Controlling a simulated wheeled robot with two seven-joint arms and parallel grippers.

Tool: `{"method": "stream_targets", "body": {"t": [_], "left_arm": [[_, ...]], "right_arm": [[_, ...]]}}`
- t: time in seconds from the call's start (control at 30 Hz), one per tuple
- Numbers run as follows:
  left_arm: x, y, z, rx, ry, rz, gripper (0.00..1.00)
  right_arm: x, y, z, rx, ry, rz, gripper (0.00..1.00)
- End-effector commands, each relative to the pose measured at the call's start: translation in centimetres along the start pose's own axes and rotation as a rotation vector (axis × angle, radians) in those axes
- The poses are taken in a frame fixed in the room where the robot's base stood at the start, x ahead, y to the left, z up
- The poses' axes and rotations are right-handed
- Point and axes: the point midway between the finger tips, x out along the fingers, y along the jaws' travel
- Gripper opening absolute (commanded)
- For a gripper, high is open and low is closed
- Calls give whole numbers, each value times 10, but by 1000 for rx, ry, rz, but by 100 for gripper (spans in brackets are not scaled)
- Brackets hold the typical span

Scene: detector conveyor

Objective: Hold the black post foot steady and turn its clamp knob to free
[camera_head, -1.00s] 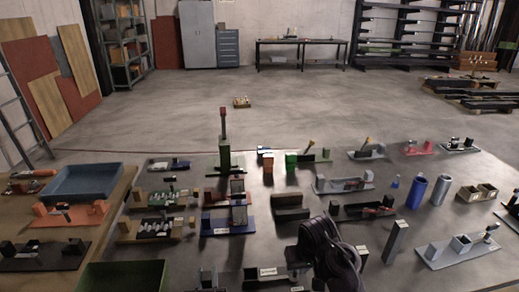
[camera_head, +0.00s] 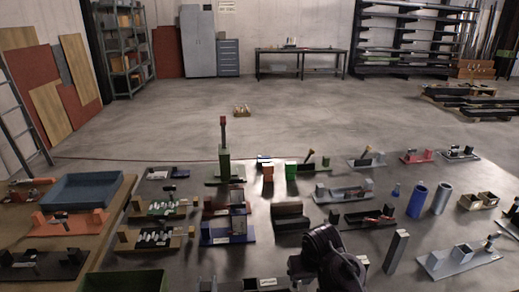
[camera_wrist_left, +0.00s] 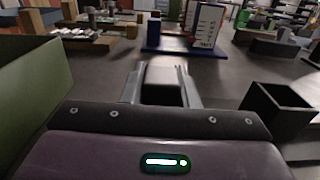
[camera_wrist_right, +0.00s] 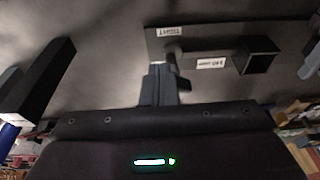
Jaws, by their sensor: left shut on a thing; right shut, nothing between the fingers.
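The black post foot (camera_wrist_right: 215,38) is a dark plate with white labels and an open dark box on it in the right wrist view. It also shows at the bottom edge of the head view (camera_head: 250,285), partly cut off. A small dark post with a knob-like piece (camera_wrist_right: 183,84) stands by my right fingertips. My left gripper (camera_wrist_left: 163,88) is shut on a grey and dark block left of the open box, seemingly part of the foot. My right gripper (camera_wrist_right: 160,82) is shut with nothing between its fingers, close beside the knob; contact is unclear.
A green bin (camera_wrist_left: 30,85) stands close left of my left gripper. A blue base with a labelled rack (camera_wrist_left: 180,45) lies ahead of it. A tall grey post (camera_head: 396,252) stands right of my right arm.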

Motion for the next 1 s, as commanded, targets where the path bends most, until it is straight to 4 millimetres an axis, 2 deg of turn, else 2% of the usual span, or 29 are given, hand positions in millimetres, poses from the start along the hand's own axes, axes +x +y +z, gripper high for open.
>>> {"method": "stream_targets", "body": {"t": [0.3,0.47,0.83,0.97,1.0], "left_arm": [[0,0,0,1,0,0,0],[0,0,0,1,0,0,0],[0,0,0,1,0,0,0],[0,0,0,1,0,0,0],[0,0,0,1,0,0,0]], "right_arm": [[-38,0,-10,-4,0,0,0],[-49,0,-12,-9,-3,1,0],[-46,3,-10,0,-6,5,0],[-27,21,-5,66,-3,19,0],[-26,34,-4,65,3,22,0]]}}
